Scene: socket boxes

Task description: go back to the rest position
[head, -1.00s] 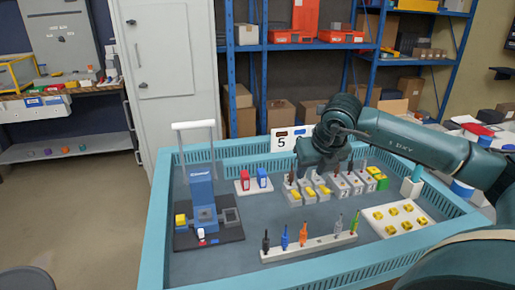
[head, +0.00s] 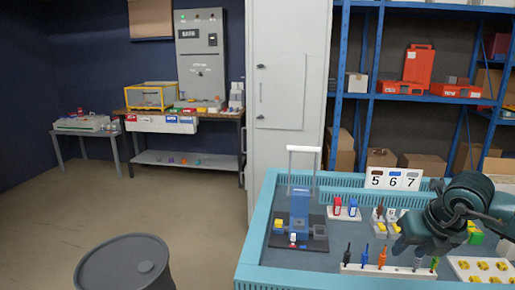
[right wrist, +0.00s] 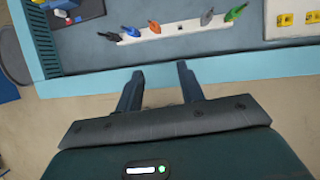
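My right gripper (right wrist: 158,85) is open and empty in the right wrist view. Its fingers point toward the teal edge of the workbench tray (right wrist: 200,58), with nothing between them. In the head view my right arm's wrist (head: 455,215) is over the right part of the tray, and the fingertips do not show clearly. My left gripper is not in view.
The tray holds a blue press (head: 300,208) on a dark base, a white rack (head: 375,270) of several coloured tools and a white board (head: 485,270) with yellow pieces. A number sign (head: 393,179) stands at the back. A dark barrel (head: 122,265) stands on the open floor.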

